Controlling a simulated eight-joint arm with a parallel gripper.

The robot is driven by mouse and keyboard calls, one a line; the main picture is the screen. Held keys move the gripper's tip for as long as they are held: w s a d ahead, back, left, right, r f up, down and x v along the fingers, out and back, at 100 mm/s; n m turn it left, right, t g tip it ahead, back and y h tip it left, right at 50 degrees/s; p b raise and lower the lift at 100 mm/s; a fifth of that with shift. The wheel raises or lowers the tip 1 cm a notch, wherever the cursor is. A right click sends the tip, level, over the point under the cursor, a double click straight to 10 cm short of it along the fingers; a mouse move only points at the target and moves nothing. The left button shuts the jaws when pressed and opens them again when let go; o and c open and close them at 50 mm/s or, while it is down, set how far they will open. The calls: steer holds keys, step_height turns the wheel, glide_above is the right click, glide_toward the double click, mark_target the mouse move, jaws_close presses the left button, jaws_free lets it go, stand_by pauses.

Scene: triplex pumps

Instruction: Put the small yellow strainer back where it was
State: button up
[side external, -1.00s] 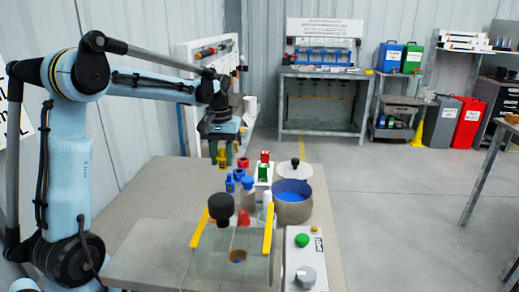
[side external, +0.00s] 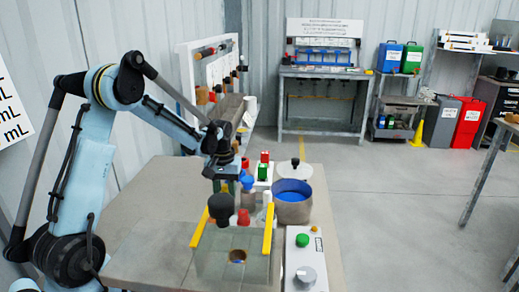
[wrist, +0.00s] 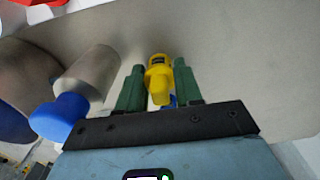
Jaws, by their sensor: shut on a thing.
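The small yellow strainer (wrist: 159,75) sits between the two green fingers of my gripper (wrist: 160,68) in the wrist view. My gripper is shut on it. In the side external view, my gripper (side external: 228,180) is low over the table, behind the black knob. The strainer is mostly hidden there, so I cannot tell whether it touches anything below. A bit of blue (wrist: 173,99) shows just behind the strainer in the wrist view.
A grey bottle with a blue cap (wrist: 60,116) stands close left of my fingers in the wrist view. In the side external view, a blue-filled pot (side external: 293,207), a black knob (side external: 221,207) and yellow bars (side external: 267,228) crowd the table. The table's left part (side external: 150,215) is clear.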

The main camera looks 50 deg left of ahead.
mark_target(225, 185)
steer(key=shift+f, duration=0.3)
steer(key=o, duration=1)
steer(key=shift+r, duration=0.1)
step_height(225, 185, up, 12)
steer(key=shift+d+r, duration=0.1)
steer(key=s+d+m+t, duration=0.3)
steer(key=s+d+m, duration=0.1)
steer(key=d, duration=0.5)
steer(key=s+d+m+t, duration=0.4)
steer(key=s+d+m, duration=0.1)
steer(key=d, duration=0.5)
steer(key=shift+s+r, duration=0.15)
steer(key=shift+r, duration=0.1)
